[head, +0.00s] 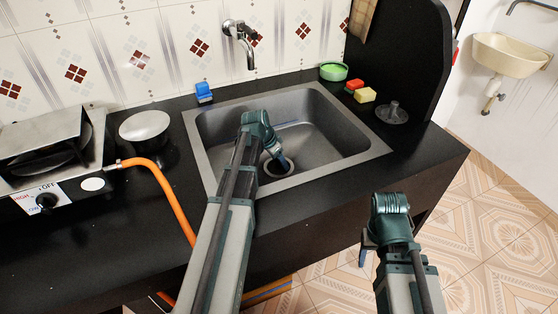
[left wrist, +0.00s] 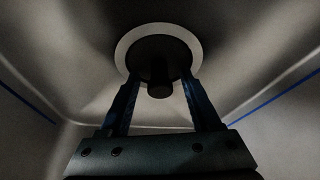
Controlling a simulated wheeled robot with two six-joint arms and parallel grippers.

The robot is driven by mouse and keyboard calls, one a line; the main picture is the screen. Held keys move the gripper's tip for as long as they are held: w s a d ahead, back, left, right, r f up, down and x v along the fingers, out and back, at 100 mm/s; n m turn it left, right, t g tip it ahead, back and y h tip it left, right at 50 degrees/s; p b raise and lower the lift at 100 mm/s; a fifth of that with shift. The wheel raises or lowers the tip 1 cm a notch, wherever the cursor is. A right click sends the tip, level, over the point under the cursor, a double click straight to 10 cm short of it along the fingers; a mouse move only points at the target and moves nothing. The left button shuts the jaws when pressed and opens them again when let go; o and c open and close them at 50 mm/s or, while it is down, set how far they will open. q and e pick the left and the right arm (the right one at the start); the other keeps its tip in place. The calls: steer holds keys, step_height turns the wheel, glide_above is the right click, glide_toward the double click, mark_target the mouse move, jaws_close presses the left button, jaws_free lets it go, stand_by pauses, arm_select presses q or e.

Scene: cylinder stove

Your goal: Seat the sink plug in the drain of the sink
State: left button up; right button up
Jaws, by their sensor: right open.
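The sink plug (left wrist: 157,60) shows in the left wrist view as a dark disc with a short round knob. It lies inside the pale ring of the drain (left wrist: 194,40); whether it sits fully flush I cannot tell. My left gripper (left wrist: 160,80) is open, its two blue fingers apart on either side of the knob, with gaps between. In the head view my left gripper (head: 284,164) reaches down into the grey sink (head: 330,135) at the drain (head: 270,172) and partly hides it. My right gripper (head: 366,250) is open and empty, in front of the counter.
A stove (head: 50,175) with an orange hose (head: 172,195) stands left. A faucet (head: 240,40) is above the sink. A green bowl (head: 333,71), a yellow sponge (head: 365,95) and a dark knobbed disc (head: 392,112) sit to the right.

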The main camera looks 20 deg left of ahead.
arm_select(q)
steer(key=shift+r, duration=0.2)
steer(key=p+v, duration=1.2)
steer(key=v, duration=0.1)
steer(key=shift+r+p, duration=0.2)
steer(key=shift+p, duration=0.15)
steer(key=shift+s+a, duration=0.1)
steer(key=shift+s, duration=0.05)
